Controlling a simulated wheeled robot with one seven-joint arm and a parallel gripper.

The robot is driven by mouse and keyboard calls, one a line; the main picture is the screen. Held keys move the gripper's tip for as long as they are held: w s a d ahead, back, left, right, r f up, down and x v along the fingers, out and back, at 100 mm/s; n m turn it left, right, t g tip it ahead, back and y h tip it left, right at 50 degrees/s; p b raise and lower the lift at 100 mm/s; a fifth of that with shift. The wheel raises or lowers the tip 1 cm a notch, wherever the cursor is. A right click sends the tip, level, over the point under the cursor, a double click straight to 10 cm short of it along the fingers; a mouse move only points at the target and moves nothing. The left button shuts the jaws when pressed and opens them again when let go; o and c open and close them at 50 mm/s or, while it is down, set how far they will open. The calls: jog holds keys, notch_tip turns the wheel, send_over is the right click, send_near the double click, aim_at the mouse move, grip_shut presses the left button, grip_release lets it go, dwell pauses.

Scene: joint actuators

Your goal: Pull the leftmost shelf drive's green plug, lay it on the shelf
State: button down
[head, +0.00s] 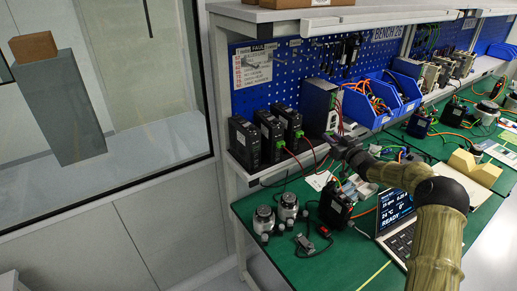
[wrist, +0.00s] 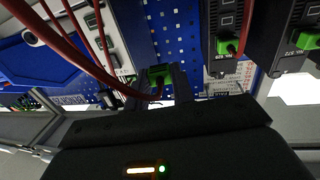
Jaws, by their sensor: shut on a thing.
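Three black shelf drives stand in a row at the left end of the shelf (head: 264,173). The leftmost drive (head: 243,143) shows no green plug on its front in the head view. The middle drive (head: 268,128) and the right drive (head: 289,120) each have a green plug low on the front. My gripper (head: 331,139) is to the right of the drives, in front of the grey power unit. In the wrist view my gripper (wrist: 163,84) is shut on a green plug (wrist: 158,74) with a red lead. The plug is hidden in the head view.
The grey power unit (head: 319,105) and blue bins (head: 365,107) stand right of the drives. Red leads (wrist: 80,50) cross close to my gripper.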

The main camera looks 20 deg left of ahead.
jog(key=b, duration=0.3)
send_over(313, 147)
jog(key=v, duration=0.3)
notch_tip(313, 147, down, 4)
jog(key=shift+w+a+f+b, duration=0.2)
jog(key=shift+w+a+f, duration=0.2)
jog(key=shift+w, duration=0.2)
jog(key=shift+w+a+f+b, duration=0.2)
jog(key=shift+w+a+f, duration=0.25)
jog(key=shift+w, duration=0.15)
jog(key=shift+w+a+f, duration=0.1)
jog(key=shift+w+f, duration=0.05)
jog(key=shift+f, duration=0.15)
jog(key=shift+f+b, duration=1)
jog(key=shift+b, duration=0.05)
jog(key=c, duration=1.1)
grip_release()
